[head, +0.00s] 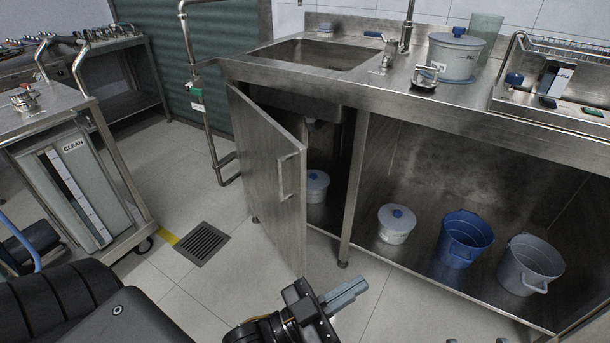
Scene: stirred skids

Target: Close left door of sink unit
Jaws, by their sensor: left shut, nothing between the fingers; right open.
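The steel sink unit (400,100) stands along the wall. Its left door (268,165) is ajar, swung out toward me, with a bar handle (286,177) near its free edge. A dark gap shows between the door and the middle post. My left gripper (345,296) is shut and empty, low in front of the door and to the right of its lower corner, apart from the handle. Only small dark slivers of my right gripper (476,341) show at the bottom edge; it is open.
A white lidded tub (317,186) stands inside behind the door. Another lidded tub (396,224), a blue bucket (464,239) and a grey bucket (528,266) stand in the open right bay. A steel cart (120,160) is at left. Floor near the drain (202,243) is clear.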

